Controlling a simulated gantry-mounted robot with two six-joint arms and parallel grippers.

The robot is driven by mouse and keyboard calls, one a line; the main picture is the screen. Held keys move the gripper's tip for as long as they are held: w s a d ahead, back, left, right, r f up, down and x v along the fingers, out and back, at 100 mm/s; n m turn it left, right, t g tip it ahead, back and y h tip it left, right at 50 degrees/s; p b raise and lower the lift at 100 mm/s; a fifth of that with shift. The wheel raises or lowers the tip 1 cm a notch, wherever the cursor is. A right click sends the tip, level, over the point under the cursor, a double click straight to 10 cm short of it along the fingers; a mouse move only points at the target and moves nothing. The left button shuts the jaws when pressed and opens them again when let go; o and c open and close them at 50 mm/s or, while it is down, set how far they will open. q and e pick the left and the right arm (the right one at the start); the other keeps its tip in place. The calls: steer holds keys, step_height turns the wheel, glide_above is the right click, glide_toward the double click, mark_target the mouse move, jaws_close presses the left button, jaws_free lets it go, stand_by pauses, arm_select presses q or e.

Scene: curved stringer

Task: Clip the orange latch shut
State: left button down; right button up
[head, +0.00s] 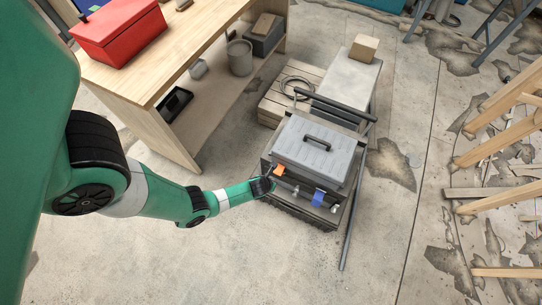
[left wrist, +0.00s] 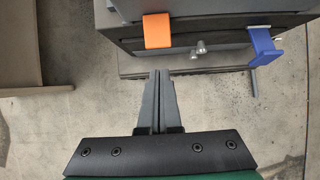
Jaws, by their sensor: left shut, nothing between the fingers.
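The orange latch (head: 279,170) is on the front left of a dark toolbox with a grey lid (head: 308,147). In the left wrist view the orange latch (left wrist: 157,30) is a flat tab over the box's front upper edge. The blue latch (head: 318,197) is on the front right, and in the wrist view this blue latch (left wrist: 264,46) sticks outward. My left gripper (head: 268,179) is close to the orange latch. In the wrist view its fingers (left wrist: 158,74) are together and empty, just below the orange latch with a visible gap. My right gripper is not in view.
The toolbox stands on a dark low cart with a handle bar (head: 335,104). A wooden workbench (head: 165,55) with a red toolbox (head: 118,30) is at the upper left. Timber frames (head: 500,140) stand at the right. The floor in front is clear.

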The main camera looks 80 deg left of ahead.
arm_select(q)
steer(key=r, duration=0.1)
steer(key=r+p, duration=0.1)
steer(key=r, duration=0.1)
steer(key=r+p, duration=0.1)
steer(key=r, duration=0.1)
steer(key=shift+w+a, duration=0.3)
steer(key=shift+a, duration=0.1)
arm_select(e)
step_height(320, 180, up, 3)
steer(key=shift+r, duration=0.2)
arm_select(q)
steer(key=shift+f, duration=0.1)
